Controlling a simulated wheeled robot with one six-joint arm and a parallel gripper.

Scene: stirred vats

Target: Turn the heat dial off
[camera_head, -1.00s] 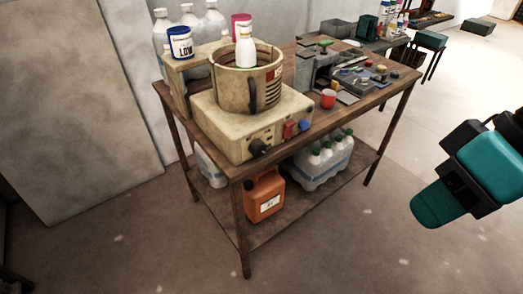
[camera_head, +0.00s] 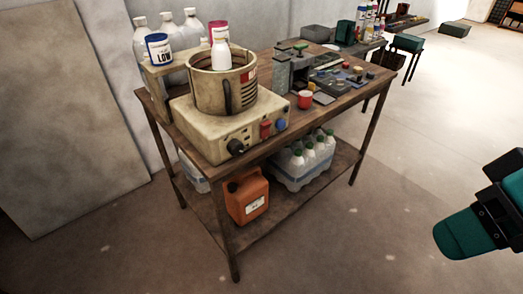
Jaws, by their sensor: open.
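A cream heater base (camera_head: 205,134) stands at the near left corner of a brown wooden bench (camera_head: 262,152), with a cream vat (camera_head: 208,91) on top. On its front face are a black dial (camera_head: 236,147), a red switch (camera_head: 265,129) and a blue knob (camera_head: 282,125). The dial's marks are too small to read. My gripper (camera_head: 460,236), teal and black, is at the lower right, over the floor and well apart from the bench. It is open with nothing seen in it, and part of it is cut off by the frame edge.
A small red cup (camera_head: 305,99) and a grey tray of parts crowd the bench. An orange jug (camera_head: 246,196) and several capped bottles sit on the lower shelf. Floor in front is clear.

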